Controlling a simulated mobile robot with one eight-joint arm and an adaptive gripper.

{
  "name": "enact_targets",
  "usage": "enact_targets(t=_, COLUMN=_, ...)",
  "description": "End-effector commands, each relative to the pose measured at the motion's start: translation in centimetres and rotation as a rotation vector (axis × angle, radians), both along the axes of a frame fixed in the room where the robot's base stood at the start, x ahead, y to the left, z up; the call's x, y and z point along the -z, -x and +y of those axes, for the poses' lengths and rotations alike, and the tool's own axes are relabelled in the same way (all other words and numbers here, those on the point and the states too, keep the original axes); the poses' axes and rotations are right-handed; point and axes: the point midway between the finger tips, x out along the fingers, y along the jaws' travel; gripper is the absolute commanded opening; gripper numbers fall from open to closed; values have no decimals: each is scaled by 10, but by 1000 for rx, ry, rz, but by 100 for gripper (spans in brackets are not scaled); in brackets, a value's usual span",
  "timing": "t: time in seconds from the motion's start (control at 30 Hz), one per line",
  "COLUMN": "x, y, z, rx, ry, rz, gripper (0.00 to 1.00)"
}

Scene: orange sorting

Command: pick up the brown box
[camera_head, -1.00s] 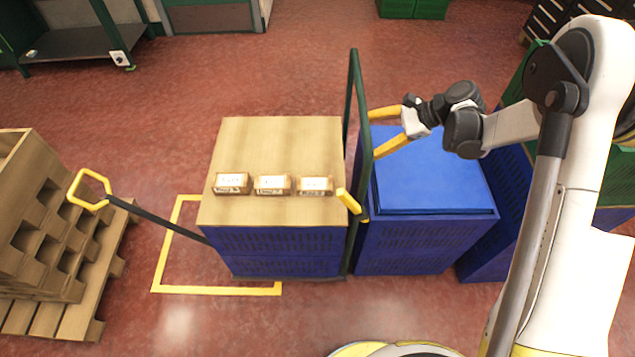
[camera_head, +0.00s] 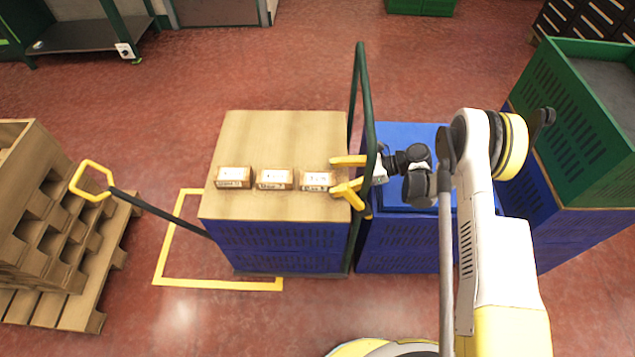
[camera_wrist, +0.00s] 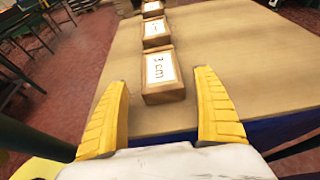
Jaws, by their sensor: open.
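Three small brown boxes with white labels stand in a row on a wooden board: a left box (camera_head: 233,177), a middle box (camera_head: 274,179) and a right box (camera_head: 317,181). My gripper (camera_head: 340,174) is open and empty, its yellow fingers pointing left beside the right box. In the wrist view the nearest brown box (camera_wrist: 162,74) lies just beyond and between the open fingertips (camera_wrist: 160,88). The other two boxes (camera_wrist: 156,33) line up behind it. Whether the fingertips touch the nearest box cannot be told.
The wooden board (camera_head: 285,130) tops blue crates on a cart. The cart's green upright handle (camera_head: 363,90) stands close to my gripper. A blue crate (camera_head: 405,245) is to the right, a green crate (camera_head: 580,120) beyond it. Wooden pallets (camera_head: 60,230) are at the left.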

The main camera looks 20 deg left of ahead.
Motion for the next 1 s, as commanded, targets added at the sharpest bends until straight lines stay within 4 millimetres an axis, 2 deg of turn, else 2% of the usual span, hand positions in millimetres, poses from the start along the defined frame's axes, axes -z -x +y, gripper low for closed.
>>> enact_targets(t=0.13, x=5, y=3, z=13, rx=0, ry=0, rz=-1, gripper=79)
enact_targets(t=0.33, x=16, y=9, z=42, rx=-1, ry=1, rz=-1, gripper=79)
enact_targets(t=0.43, x=16, y=10, z=49, rx=1, ry=1, rz=-1, gripper=79)
enact_targets(t=0.6, x=15, y=10, z=48, rx=2, ry=1, rz=-1, gripper=79)
enact_targets(t=0.67, x=15, y=10, z=48, rx=2, ry=1, rz=-1, gripper=65)
enact_targets(t=0.8, x=15, y=10, z=48, rx=2, ry=1, rz=-1, gripper=22)
enact_targets(t=0.83, x=15, y=10, z=48, rx=2, ry=1, rz=-1, gripper=19)
enact_targets(t=1.0, x=15, y=10, z=48, rx=1, ry=1, rz=-1, gripper=19)
